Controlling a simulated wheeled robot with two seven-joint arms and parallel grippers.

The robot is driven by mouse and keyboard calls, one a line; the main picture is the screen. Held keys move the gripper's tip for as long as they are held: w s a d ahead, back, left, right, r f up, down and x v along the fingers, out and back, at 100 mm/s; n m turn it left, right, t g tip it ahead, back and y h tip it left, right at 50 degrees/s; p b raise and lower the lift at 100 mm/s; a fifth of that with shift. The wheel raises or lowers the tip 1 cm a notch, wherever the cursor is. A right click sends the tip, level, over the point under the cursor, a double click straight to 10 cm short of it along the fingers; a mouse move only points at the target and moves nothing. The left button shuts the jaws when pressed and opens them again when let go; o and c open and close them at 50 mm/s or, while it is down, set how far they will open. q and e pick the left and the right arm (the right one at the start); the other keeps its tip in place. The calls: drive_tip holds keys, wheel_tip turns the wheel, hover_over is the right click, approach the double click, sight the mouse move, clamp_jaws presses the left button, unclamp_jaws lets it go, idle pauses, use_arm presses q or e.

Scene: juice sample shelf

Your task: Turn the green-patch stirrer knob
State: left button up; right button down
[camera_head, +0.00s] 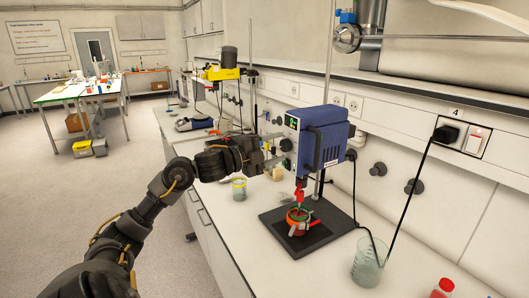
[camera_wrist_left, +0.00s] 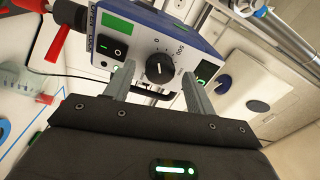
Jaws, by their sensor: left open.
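The blue-and-white overhead stirrer (camera_head: 324,140) stands on a post above the bench. My left gripper (camera_head: 279,153) is at the stirrer's front. In the left wrist view the open fingers (camera_wrist_left: 158,85) appear on either side of the knob, with gaps to it; I cannot tell how far short of it the tips are.
Below the stirrer, a red-and-orange vessel (camera_head: 298,216) stands on a black base plate (camera_head: 276,238). A glass beaker (camera_head: 367,266) and red-capped bottle (camera_head: 443,288) are at the right front. A black cable (camera_head: 404,189) hangs nearby.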

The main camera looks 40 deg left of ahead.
use_arm(q)
drive_tip(key=b+v, duration=0.4)
drive_tip(key=v, duration=0.6)
drive_tip(key=shift+s, duration=0.2)
drive_tip(key=shift+a+f, duration=0.1)
drive_tip(key=shift+f, duration=0.05)
